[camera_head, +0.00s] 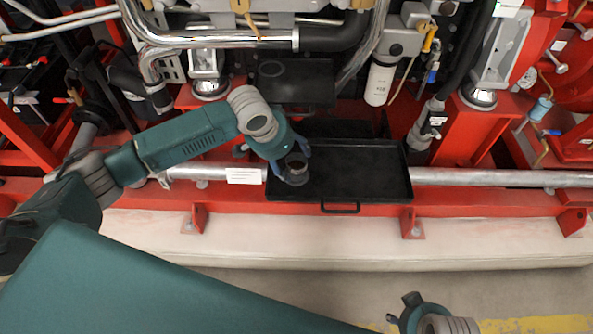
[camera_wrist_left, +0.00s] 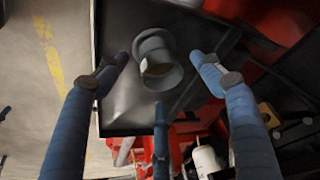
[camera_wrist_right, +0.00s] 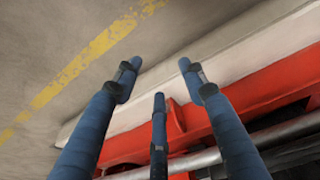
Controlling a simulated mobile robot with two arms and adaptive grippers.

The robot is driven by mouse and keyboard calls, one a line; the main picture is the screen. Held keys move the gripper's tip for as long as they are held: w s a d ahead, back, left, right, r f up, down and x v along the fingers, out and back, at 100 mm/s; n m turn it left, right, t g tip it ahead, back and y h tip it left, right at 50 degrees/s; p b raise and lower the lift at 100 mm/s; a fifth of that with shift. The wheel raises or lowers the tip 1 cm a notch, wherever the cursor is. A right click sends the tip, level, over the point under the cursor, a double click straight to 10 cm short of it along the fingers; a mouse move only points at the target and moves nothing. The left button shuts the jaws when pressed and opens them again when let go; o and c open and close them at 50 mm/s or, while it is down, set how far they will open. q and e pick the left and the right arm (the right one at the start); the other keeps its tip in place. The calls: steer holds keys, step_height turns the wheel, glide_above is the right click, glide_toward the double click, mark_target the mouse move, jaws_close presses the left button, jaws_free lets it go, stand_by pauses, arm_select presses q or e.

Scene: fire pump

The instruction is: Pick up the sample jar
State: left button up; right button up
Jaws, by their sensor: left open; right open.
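The sample jar, a small dark grey open cylinder (camera_head: 296,168), stands at the left part of the black tray (camera_head: 365,170). In the left wrist view the jar (camera_wrist_left: 152,46) shows its round opening beyond and between the fingertips. My left gripper (camera_head: 288,165) is open, with its blue fingers near the jar; I cannot tell if any finger touches it. The three spread fingers of the left gripper (camera_wrist_left: 160,68) show in the left wrist view. My right gripper (camera_wrist_right: 158,72) is open and empty over the floor and the base edge. In the head view only part of it shows, at the bottom.
The tray has a raised rim and a front handle (camera_head: 341,208). A grey pipe (camera_head: 500,178) runs beside it along the red frame (camera_head: 470,203). A white filter canister (camera_head: 379,82) and hoses hang behind. The pale plinth (camera_head: 330,240) and floor in front are clear.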

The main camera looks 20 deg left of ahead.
mark_target(295, 165)
arm_select(q)
steer(key=b+x, duration=0.2)
steer(key=x, duration=0.3)
steer(key=shift+d+f, duration=0.1)
steer(key=shift+w+f, duration=0.1)
steer(key=shift+f, duration=0.1)
steer(key=c, duration=1.3)
arm_select(e)
steer(key=v, duration=0.7)
steer(key=shift+w+r+t, duration=0.3)
steer(key=shift+r, duration=0.15)
arm_select(q)
steer(key=shift+r, duration=0.1)
arm_select(e)
steer(key=shift+d, duration=0.1)
